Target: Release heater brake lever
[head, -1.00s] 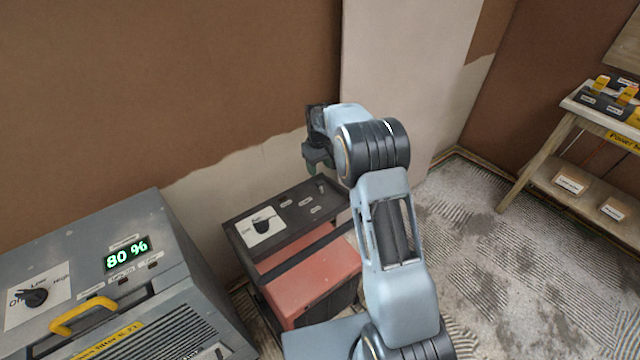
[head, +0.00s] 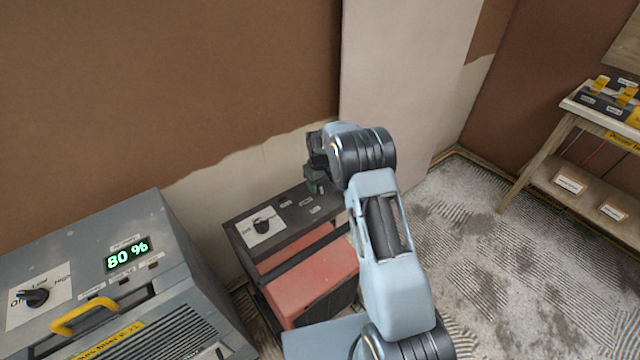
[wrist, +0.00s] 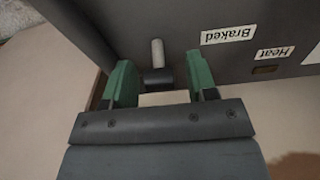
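The heater (head: 315,285) is a red and black box in the middle of the head view, with a dark top panel. No contact between fingers and lever is visible. In the head view, my gripper (head: 317,183) is at the heater's back right corner and the lever is hidden behind it.
A grey machine (head: 130,270) with an "80 %" display and a yellow handle stands to the left. A heater knob on a white plate (head: 262,226) is at the panel's left. The wall is close behind. A wooden bench (head: 560,150) stands far right, with open floor before it.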

